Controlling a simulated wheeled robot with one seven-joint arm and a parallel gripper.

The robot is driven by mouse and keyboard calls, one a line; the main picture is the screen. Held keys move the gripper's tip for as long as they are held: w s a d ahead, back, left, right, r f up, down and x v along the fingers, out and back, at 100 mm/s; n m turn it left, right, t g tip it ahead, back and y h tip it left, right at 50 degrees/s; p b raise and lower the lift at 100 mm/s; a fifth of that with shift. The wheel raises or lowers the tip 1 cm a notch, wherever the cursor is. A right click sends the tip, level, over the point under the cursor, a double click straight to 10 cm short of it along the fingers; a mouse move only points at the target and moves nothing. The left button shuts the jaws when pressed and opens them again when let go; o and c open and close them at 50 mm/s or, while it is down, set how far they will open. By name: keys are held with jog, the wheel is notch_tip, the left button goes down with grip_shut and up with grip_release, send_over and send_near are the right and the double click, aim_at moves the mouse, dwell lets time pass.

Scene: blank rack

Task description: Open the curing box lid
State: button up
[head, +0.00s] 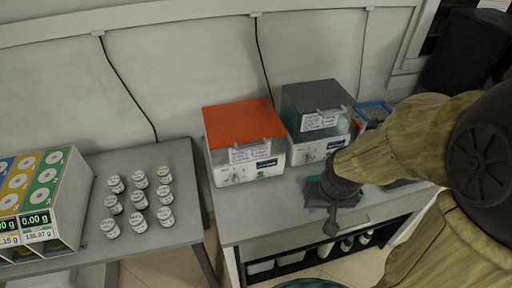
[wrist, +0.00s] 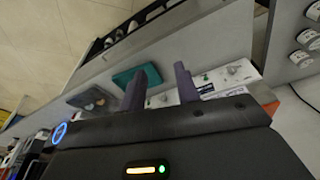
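Two white boxes with front knobs and labels stand side by side on the grey bench. The left box (head: 243,176) has a shut orange lid (head: 240,122). The right box (head: 318,150) has a dark grey lid (head: 316,95) with teal sides, also down. The label writing is too small to read, so I cannot tell for sure which is the curing box. My gripper (head: 332,205) is in front of the right box, near the bench's front edge, apart from both lids. In the wrist view my gripper (wrist: 160,88) has its fingers spread with nothing held.
A teal tray (wrist: 137,77) lies on the bench near my fingers. A blue-edged container (head: 372,112) stands right of the boxes. Several white-capped jars (head: 138,200) stand on the left table, beside a coloured dispenser with displays (head: 45,205). Cables hang on the wall behind.

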aim_at(255, 148)
jog(key=w+a+f+m+t+y+b, duration=0.1)
jog(key=w+a+f+m+y+b, duration=0.2)
jog(key=f, duration=0.4)
jog(key=w+a+f+m+t+y+b, duration=0.1)
jog(key=w+f+b, duration=0.35)
jog(key=f, duration=0.25)
jog(key=w+a+r+m+t+y+b, duration=0.2)
jog(key=w+r+m+t+y, duration=0.4)
jog(key=r, duration=0.3)
jog(key=shift+w+a+r+m+t+b, duration=0.3)
jog(key=shift+m+t+b, duration=0.2)
jog(key=shift+t+b, duration=0.4)
jog(key=b+x, duration=0.1)
jog(key=x, duration=1.6)
jog(key=shift+w+f, duration=0.15)
jog(key=shift+w, duration=0.05)
